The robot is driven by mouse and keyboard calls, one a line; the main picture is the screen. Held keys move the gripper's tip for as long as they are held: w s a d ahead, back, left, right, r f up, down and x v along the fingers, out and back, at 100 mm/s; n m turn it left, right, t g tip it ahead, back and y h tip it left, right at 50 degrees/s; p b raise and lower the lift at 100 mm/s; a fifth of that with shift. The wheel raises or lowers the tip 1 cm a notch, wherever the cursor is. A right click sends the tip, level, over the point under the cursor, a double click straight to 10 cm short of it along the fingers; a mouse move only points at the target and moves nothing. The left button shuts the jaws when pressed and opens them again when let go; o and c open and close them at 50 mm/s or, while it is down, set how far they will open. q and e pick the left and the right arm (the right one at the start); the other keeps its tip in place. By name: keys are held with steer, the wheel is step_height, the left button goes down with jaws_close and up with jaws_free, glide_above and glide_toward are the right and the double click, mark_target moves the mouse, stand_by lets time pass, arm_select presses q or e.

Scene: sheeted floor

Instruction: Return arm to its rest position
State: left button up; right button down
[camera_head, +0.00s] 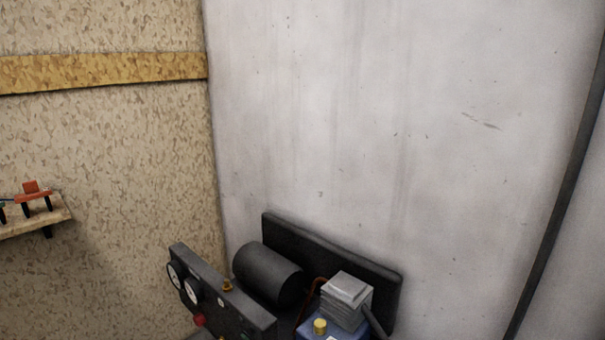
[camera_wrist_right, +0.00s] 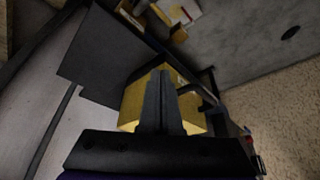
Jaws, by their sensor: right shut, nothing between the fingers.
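My right gripper (camera_wrist_right: 161,98) shows in the right wrist view. Its two dark fingers are together in the middle of the picture, with nothing between them. A yellow block-like object (camera_wrist_right: 132,104) appears behind the fingers and is partly hidden by them. I cannot tell how far apart they are. Neither arm shows in the head view, and my left gripper is in no view.
In the head view a compressor-like machine (camera_head: 267,275) with gauges stands low against a pale grey wall (camera_head: 400,110). A small shelf (camera_head: 35,225) with a red item (camera_head: 33,194) is at the left. The wrist view shows a dark panel (camera_wrist_right: 100,55).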

arm_select(q)
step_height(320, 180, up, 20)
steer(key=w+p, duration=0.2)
steer(key=p, duration=1.4)
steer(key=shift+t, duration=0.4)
arm_select(e)
step_height(320, 180, up, 20)
steer(key=w, duration=0.2)
steer(key=shift+t, duration=0.4)
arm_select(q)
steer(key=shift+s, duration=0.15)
arm_select(e)
steer(key=shift+s, duration=0.15)
